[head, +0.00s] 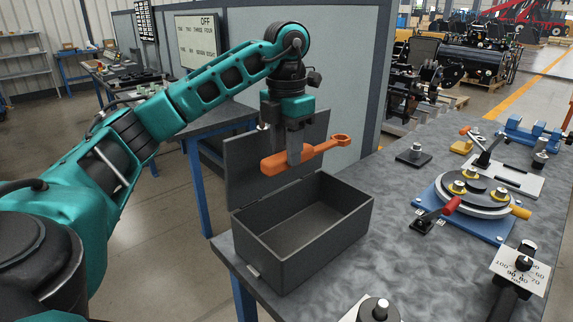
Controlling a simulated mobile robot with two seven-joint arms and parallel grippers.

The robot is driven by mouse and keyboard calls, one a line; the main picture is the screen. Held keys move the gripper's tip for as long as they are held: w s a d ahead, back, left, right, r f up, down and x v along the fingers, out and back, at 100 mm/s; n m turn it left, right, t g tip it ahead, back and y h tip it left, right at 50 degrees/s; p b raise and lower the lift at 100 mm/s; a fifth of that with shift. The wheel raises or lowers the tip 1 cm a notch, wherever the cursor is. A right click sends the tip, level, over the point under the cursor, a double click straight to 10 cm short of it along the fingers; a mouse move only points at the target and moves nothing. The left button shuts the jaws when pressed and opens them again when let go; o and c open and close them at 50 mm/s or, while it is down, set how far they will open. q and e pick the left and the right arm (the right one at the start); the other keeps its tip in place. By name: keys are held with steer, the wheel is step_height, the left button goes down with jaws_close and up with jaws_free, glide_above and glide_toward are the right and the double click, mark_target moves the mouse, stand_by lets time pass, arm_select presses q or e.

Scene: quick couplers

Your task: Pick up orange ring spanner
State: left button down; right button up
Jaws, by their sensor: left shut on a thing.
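The orange ring spanner (322,148) has a thick handle at the left and a ring end at the right. It is held roughly level above an open dark grey box (306,254). My left gripper (294,155) points down and is shut on the spanner near its middle. The spanner is clear of the box walls. The box has its lid raised at the back, and its visible inside looks empty. My right gripper is not in the head view.
The grey worktable (385,225) carries a blue-based round fixture (475,196) at the right. A red-handled lever (437,214) and a white plate (520,270) stand near it. A small black block (413,156) sits behind. The table is clear just right of the box.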

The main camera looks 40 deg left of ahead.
arm_select(q)
steer(key=shift+r, duration=2.5)
steer(key=c, duration=1.3)
jaws_free()
jaws_close()
